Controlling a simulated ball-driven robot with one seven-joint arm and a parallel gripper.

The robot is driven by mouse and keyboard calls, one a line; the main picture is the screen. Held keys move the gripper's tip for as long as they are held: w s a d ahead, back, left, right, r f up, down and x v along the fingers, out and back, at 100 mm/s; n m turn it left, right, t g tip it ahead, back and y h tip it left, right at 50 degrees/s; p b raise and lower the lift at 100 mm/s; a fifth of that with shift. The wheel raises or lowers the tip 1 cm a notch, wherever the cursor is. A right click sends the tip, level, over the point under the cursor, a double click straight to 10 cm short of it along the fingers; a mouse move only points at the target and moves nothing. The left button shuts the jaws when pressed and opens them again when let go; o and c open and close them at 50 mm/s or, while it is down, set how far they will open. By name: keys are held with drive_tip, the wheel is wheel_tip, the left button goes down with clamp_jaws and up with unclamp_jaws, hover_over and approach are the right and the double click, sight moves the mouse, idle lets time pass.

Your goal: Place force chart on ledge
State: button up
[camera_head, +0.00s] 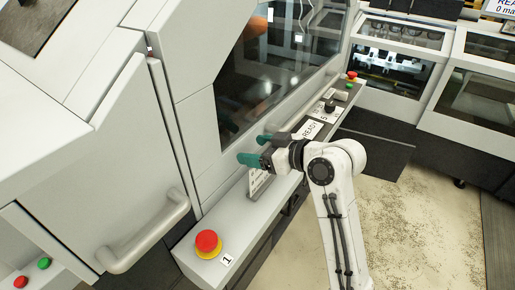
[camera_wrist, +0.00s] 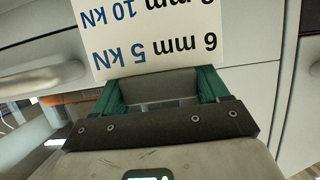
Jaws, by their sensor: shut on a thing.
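The force chart (camera_wrist: 150,38) is a white card with dark and blue text, including "6 mm 5 kN", upside down in the wrist view. My gripper (camera_wrist: 160,86) has its green fingers at the card's lower edge there and is shut on it. In the head view my gripper (camera_head: 255,149) is over the ledge (camera_head: 238,215), a long pale shelf along the machine front. Part of the chart (camera_head: 257,182) shows below the fingers, close to the ledge. I cannot tell whether it touches the ledge.
A red emergency stop (camera_head: 207,241) and a label "1" (camera_head: 227,260) are at the ledge's near end. A "READY" panel (camera_head: 310,130) and knobs (camera_head: 329,106) are farther along. A door handle (camera_head: 145,235) sticks out at left. Bare ledge lies between the stop and the chart.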

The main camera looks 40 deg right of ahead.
drive_tip(key=o, duration=1.4)
drive_tip(key=shift+r, duration=0.2)
drive_tip(key=p+v, duration=0.4)
drive_tip(key=v, duration=0.8)
